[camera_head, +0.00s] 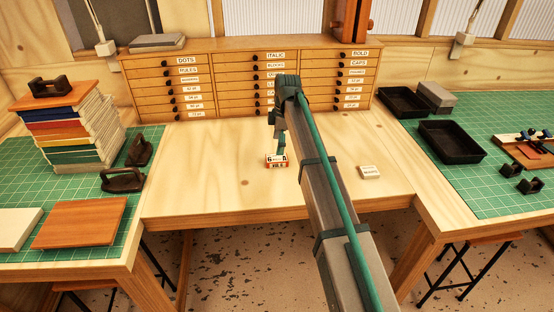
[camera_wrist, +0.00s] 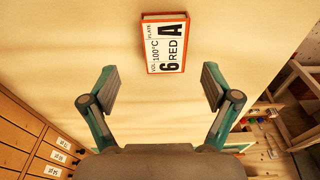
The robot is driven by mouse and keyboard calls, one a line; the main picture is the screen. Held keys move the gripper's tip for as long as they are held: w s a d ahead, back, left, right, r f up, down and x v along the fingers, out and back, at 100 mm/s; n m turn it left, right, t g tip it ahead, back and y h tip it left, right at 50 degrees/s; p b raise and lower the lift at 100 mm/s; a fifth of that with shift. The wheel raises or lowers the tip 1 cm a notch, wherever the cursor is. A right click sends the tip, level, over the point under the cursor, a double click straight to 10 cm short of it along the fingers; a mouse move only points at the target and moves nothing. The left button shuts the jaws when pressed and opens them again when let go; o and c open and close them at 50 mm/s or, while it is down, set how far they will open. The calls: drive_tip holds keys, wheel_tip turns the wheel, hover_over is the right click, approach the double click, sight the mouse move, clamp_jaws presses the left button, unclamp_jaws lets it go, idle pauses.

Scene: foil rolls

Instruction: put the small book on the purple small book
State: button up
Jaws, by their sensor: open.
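A small, flat book-like block (camera_head: 277,161) with a red edge and a white label lies on the wooden bench. In the wrist view the block (camera_wrist: 166,43) reads "6 RED A" and lies beyond my fingertips, roughly between their lines. My gripper (camera_wrist: 159,82) is open and empty above the bench. In the head view my gripper (camera_head: 281,148) is just above the block and partly hides it. A small whitish block (camera_head: 370,172) with dark print lies to the right on the bench. I cannot make out a purple small book.
A drawer cabinet (camera_head: 250,82) stands behind the bench. A tall stack of large books (camera_head: 70,130) and dark metal tools (camera_head: 123,180) are at left. Black trays (camera_head: 451,143) sit on the right green mat. The bench around the labelled block is clear.

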sight(277, 158)
drive_tip(key=shift+s+a+f+p, duration=0.1)
drive_tip(key=shift+s+f+p, duration=0.15)
drive_tip(key=shift+f+p, duration=0.65)
drive_tip(key=shift+s+a+f+p, duration=0.1)
drive_tip(key=shift+s+f+p, duration=0.15)
drive_tip(key=shift+f, duration=1.15)
drive_tip(key=shift+w+f, duration=0.1)
drive_tip(key=shift+f, duration=0.45)
drive_tip(key=c, duration=1.4)
drive_tip(key=shift+r, duration=0.15)
